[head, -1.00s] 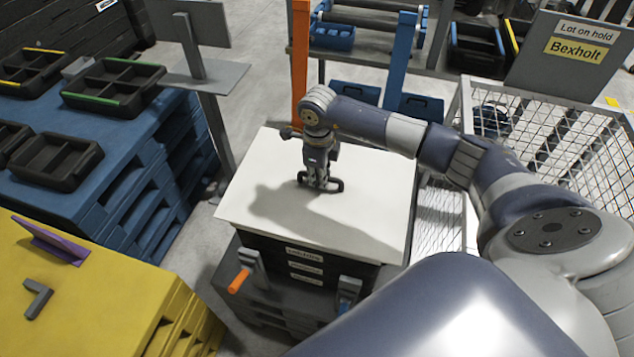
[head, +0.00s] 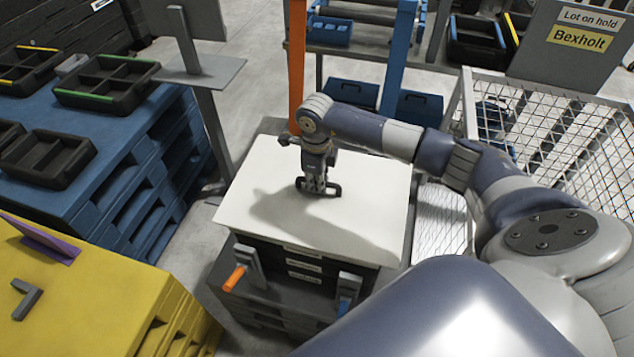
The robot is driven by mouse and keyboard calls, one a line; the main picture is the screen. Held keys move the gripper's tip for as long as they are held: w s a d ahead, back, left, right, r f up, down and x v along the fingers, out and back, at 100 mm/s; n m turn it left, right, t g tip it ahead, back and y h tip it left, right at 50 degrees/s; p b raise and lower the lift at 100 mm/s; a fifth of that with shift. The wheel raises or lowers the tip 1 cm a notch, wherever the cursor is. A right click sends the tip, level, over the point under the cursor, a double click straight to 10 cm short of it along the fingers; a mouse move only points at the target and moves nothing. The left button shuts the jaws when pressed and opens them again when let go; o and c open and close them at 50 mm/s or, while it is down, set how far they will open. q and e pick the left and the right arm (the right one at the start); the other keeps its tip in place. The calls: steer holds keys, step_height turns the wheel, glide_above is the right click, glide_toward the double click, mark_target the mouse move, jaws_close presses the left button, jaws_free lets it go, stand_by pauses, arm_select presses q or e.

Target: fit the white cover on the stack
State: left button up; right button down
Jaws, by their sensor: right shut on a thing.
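The white cover (head: 350,225) is a flat white panel with a black handle (head: 335,190) on its top. It lies over the dark stack (head: 275,252) of labelled trays and overhangs the front edge. I cannot tell whether it rests fully on the stack. My right gripper (head: 318,187) points down and is shut on the cover's handle. The stack stands on a grey base with an orange-handled clamp (head: 236,278) and a blue-handled clamp (head: 347,297) at its front. My left gripper is not in view.
An orange post (head: 297,70) and a blue post (head: 396,65) stand behind the stack. A wire mesh cage (head: 550,130) is at the right, a grey sign stand (head: 205,85) at the left. Blue pallets (head: 85,205) and a yellow pallet (head: 85,290) fill the left side.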

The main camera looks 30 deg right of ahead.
steer(key=c, duration=1.5)
jaws_free()
steer(key=shift+c, duration=0.2)
step_height(320, 180, up, 12)
steer(key=shift+s+a, duration=0.2)
